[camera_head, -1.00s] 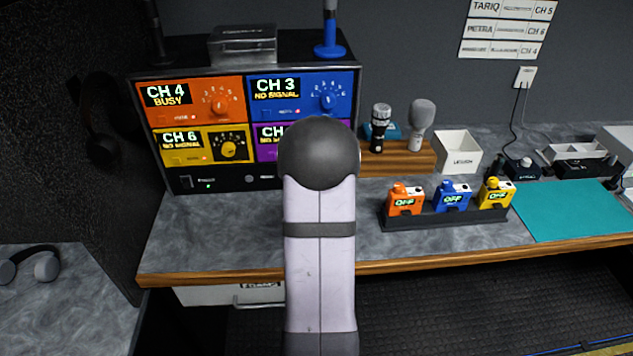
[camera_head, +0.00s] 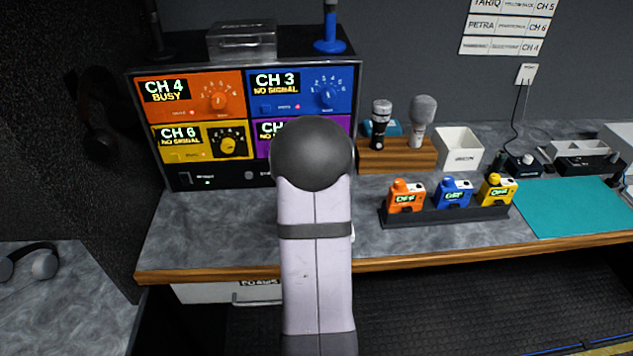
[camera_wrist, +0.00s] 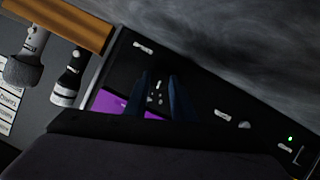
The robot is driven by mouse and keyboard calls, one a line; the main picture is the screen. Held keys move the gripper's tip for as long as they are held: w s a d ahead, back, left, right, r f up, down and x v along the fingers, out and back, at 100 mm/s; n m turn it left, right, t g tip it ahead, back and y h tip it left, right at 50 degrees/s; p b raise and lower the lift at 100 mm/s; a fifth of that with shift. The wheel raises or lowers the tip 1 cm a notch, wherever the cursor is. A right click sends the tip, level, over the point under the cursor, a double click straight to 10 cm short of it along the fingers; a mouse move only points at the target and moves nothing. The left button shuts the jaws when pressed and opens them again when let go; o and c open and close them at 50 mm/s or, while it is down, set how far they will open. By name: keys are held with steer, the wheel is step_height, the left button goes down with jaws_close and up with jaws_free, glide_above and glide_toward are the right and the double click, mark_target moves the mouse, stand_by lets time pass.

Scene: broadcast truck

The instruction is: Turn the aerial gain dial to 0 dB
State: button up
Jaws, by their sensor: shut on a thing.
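My gripper (camera_wrist: 164,97) shows in the wrist view as two dark fingers close together at the black lower panel of the receiver rack (camera_wrist: 205,104). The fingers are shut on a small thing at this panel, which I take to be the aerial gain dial. The dial's body and pointer are too dark and covered to read, and small pale marks show between the fingers. In the head view my arm hides the gripper and this part of the rack (camera_head: 222,178).
Orange, yellow, blue and purple receiver modules (camera_head: 190,97) fill the rack above. Two microphones stand in a wooden block (camera_head: 398,155) to its right. A dark tray (camera_head: 445,216) holds orange, blue and yellow packs. The grey counter (camera_head: 210,232) left of my arm is clear.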

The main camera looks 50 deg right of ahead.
steer(key=shift+n, duration=0.5)
steer(key=o, duration=1.1)
steer(key=shift+c, duration=0.2)
steer(key=shift+a, duration=0.1)
steer(key=shift+b+v, duration=1.35)
steer(key=shift+v, duration=2.25)
steer(key=shift+w+a+f, duration=0.1)
steer(key=shift+a, duration=0.05)
